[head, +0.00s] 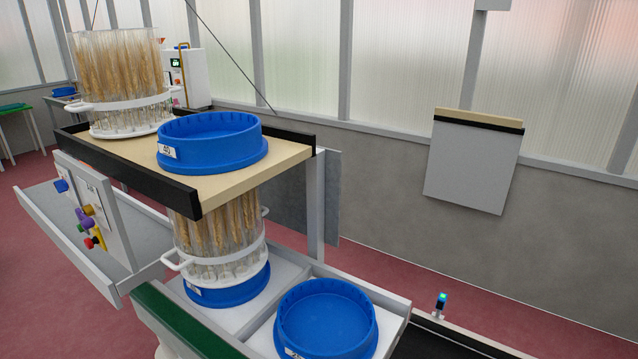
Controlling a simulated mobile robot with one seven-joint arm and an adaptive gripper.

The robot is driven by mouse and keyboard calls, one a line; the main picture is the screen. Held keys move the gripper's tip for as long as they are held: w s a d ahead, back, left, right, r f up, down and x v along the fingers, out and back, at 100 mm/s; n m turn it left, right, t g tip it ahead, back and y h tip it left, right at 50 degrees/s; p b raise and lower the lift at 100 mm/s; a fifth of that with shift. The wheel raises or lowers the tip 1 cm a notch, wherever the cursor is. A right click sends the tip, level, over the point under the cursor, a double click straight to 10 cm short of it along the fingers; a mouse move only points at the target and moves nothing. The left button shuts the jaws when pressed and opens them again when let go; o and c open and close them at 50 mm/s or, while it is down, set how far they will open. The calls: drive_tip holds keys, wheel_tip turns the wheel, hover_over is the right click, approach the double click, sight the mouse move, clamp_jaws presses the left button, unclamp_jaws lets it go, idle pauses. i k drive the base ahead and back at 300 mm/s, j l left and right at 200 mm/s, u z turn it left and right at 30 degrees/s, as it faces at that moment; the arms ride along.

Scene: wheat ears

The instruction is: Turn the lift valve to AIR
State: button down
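A light grey control panel (112,222) stands at the left, below the wooden platform. It carries a blue part (61,185), a purple knob (84,217), a red knob (88,243) and a yellow lever-like part (100,239), with a bit of green beside them. I cannot tell which of these is the lift valve. The lettering on the panel is too small to read, so neither an AIR mark nor the valve's setting can be made out. My gripper is not in view.
A wooden platform (285,150) with black edges bears a blue ring (212,140) and a rack of wheat ears (118,75). Below it, another wheat rack (225,245) stands on a blue base. A blue tub (325,320) sits front right. A grey trough (60,232) runs under the panel.

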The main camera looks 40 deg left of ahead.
sight(86, 222)
drive_tip(key=u, duration=2.55)
drive_tip(key=i+j+u, duration=0.2)
drive_tip(key=i+j+z, duration=0.4)
drive_tip(key=i+j, duration=1.75)
drive_tip(key=j, duration=0.1)
